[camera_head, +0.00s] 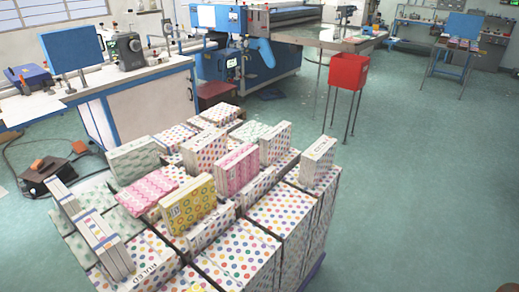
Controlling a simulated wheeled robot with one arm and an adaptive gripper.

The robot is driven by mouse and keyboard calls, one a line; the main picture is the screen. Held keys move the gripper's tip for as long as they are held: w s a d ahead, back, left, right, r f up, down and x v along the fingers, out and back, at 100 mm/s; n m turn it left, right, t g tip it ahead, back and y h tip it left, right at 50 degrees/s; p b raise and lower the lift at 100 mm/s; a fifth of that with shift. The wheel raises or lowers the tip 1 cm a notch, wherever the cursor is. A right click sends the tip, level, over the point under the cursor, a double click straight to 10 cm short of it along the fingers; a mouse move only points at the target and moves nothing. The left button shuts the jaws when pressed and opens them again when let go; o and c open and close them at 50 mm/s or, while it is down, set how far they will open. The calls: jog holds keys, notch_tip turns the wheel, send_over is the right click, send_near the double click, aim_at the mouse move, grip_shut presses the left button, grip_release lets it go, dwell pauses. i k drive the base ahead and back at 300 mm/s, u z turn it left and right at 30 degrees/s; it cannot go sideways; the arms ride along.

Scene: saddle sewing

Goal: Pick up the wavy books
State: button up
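A pink book block with a wavy-looking pattern (148,191) lies flat on the left part of a large stack of books. A second pink patterned block (238,169) stands upright near the middle of the stack; its pattern is too small to tell surely. A yellow block with ring-like dots (188,206) stands between and in front of them. A pale green patterned block (134,160) stands behind the flat pink one. My gripper is not in view.
Multicoloured dotted books (279,215) make up most of the stack. White-sided blocks (103,243) stand at its left edge. A red box on legs (348,72) stands behind right. Cables and a dark device (47,176) lie left. The right floor is clear.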

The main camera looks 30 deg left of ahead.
aim_at(235, 170)
jog(key=i, duration=2.8)
jog(key=u, duration=4.25)
